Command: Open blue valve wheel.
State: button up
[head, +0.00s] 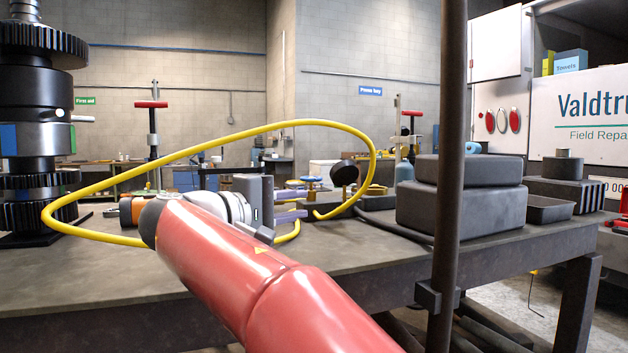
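A small blue valve wheel (311,180) sits on a brass fitting at the middle of the workbench (345,262). A round black gauge (345,173) stands just right of it. My red arm reaches in from the bottom, and my gripper (304,204) points right, close to the brass fitting and just below the wheel in the picture. Its two purple-grey fingers show apart, with a gap and nothing seen between them. The wheel's lower fittings are partly hidden behind the fingers. I cannot tell whether a finger touches the valve.
A yellow hose (210,143) loops above and around my wrist. A tall gear shaft (35,110) stands at the left. Stacked dark blocks (462,208) sit on the right, behind a dark vertical post (450,130). The front left of the bench is clear.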

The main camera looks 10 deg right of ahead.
aim_at(311, 179)
jog(key=i, duration=0.85)
